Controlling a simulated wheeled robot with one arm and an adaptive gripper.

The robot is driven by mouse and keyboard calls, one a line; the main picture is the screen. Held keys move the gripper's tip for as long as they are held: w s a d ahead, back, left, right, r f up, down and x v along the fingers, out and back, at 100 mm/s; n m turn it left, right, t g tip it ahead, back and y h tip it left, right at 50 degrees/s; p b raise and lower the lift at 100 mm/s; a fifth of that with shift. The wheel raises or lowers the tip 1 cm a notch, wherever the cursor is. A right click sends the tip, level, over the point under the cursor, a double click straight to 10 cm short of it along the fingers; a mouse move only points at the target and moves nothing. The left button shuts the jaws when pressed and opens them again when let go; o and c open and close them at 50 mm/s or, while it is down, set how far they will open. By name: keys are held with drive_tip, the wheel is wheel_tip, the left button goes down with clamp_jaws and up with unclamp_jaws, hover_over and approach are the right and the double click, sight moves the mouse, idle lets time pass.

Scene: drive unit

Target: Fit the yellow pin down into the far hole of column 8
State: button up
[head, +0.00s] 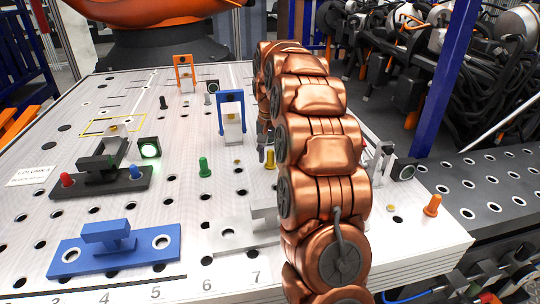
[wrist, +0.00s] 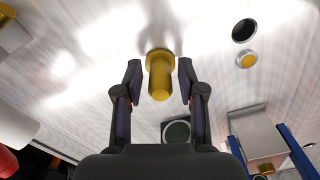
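The yellow pin (head: 270,160) stands upright on the perforated table, just left of my copper arm in the head view. In the wrist view the yellow pin (wrist: 160,76) sits between the two fingers of my gripper (wrist: 160,78), with a gap on each side. The gripper is open around it. In the head view my gripper (head: 264,143) is mostly hidden behind the arm. Column numbers 3 to 7 show at the front edge. The number 8 and much of that column are hidden by my arm.
A green pin (head: 205,167) and a blue clamp frame (head: 231,115) stand left of the arm. A blue fixture (head: 115,252) and a black fixture (head: 100,180) lie further left. An orange pin (head: 433,205) stands at the right. An empty dark hole (wrist: 243,31) shows in the wrist view.

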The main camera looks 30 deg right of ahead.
drive_tip(key=shift+o, duration=0.8)
wheel_tip(320, 180, up, 10)
drive_tip(key=shift+w+r, duration=0.1)
drive_tip(key=shift+r, duration=0.9)
